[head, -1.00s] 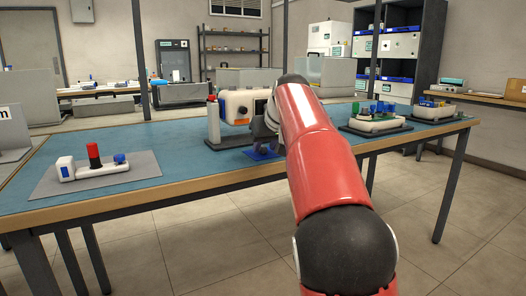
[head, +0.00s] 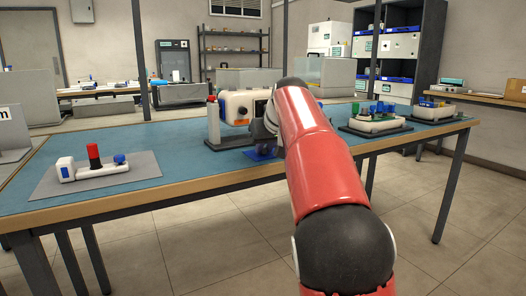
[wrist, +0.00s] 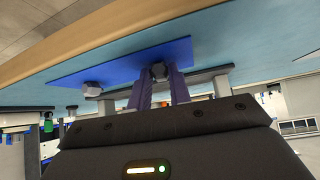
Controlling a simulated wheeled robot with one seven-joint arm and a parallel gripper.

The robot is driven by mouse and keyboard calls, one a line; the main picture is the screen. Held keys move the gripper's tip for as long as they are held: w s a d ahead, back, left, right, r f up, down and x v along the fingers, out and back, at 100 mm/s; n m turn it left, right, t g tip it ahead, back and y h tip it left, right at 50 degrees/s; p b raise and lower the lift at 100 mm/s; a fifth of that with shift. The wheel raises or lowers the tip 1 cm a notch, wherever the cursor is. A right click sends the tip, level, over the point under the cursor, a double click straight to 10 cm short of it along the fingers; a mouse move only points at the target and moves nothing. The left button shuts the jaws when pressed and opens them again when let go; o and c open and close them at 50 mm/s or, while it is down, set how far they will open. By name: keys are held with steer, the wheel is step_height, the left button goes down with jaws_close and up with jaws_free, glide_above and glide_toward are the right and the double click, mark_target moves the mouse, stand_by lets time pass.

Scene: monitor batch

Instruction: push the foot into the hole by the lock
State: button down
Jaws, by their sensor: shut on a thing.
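My gripper (wrist: 159,75) points down over a blue mat (wrist: 120,65), with its two purple-blue fingers shut on a small dark foot (wrist: 159,71) at their tips. Whether that foot is clear of the mat is hard to tell. A second, greyer foot (wrist: 93,88) is on the mat to the left in the wrist view. In the head view my red arm hides most of the gripper. I cannot make out the lock or the hole.
The teal bench (head: 190,150) has a wooden front edge. A grey mat (head: 130,180) with a white device bearing a red knob (head: 94,156) lies at left. More white devices (head: 375,122) on dark bases stand at right. The bench between left mat and monitor is clear.

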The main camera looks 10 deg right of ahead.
steer(key=shift+r+p, duration=0.45)
steer(key=shift+p, duration=0.1)
stand_by(0.5)
steer(key=shift+r+p, duration=2.5)
steer(key=shift+p, duration=0.05)
steer(key=c, duration=2)
jaws_free()
jaws_close()
